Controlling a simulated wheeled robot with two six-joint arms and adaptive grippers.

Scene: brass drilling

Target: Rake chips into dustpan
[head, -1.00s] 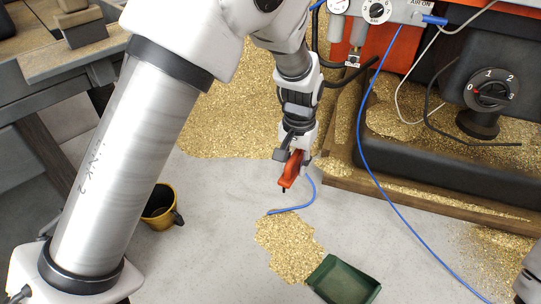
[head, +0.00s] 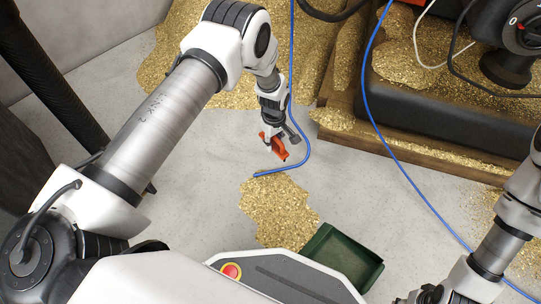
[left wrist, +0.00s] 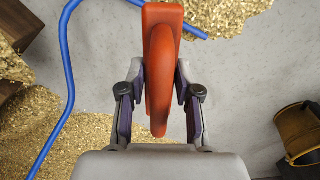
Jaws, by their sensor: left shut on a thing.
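A patch of gold brass chips (head: 278,212) lies on the grey floor in the middle of the head view. A green dustpan (head: 352,262) lies at the patch's lower right edge, with my base partly in front of it. My left gripper (head: 270,128) is shut on an orange tool (head: 273,146), held just beyond the far edge of the patch. In the left wrist view the orange tool (left wrist: 162,70) hangs between the fingers (left wrist: 160,92), and chips (left wrist: 225,12) show beyond it. My right arm is partly in view at the right; its gripper is out of frame.
A blue hose (head: 306,140) curves beside my left gripper and ends at the patch. A large chip heap (head: 170,70) lies behind. A wood-edged machine bed (head: 420,157) stands at right. Floor left of the patch is clear.

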